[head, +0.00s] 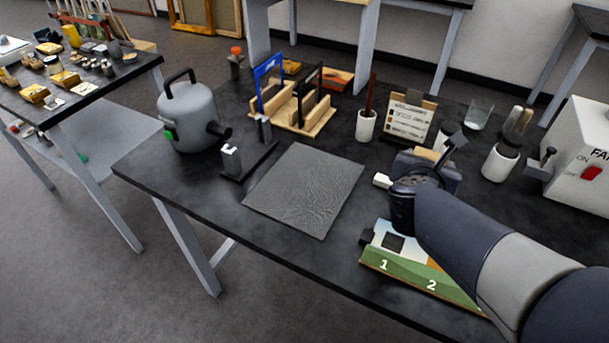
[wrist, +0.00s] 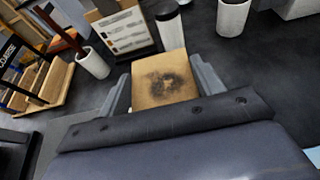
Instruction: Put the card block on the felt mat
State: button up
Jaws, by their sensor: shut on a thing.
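The card block (wrist: 165,78) is a tan block with a dark smudge on its face. In the wrist view it sits between the two grey fingers of my gripper (wrist: 164,88), which is shut on it. In the head view my gripper (head: 428,168) is above the right part of the table, to the right of the felt mat, and mostly hides the block. The felt mat (head: 305,195) is a grey textured square lying flat and bare near the table's front edge.
A grey canister (head: 188,115) and a small dark stand (head: 245,165) are left of the mat. A wooden rack (head: 293,115) stands behind it. A cup (head: 366,126), a sign board (head: 410,115) and a numbered board (head: 415,265) are to the right.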

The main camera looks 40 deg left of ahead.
aim_at(306, 184)
jog(key=k+j, duration=0.15)
jog(key=j, duration=0.2)
jog(key=k+j, duration=0.1)
jog(key=j, duration=0.3)
jog(key=k+j, duration=0.15)
jog(key=j, duration=0.2)
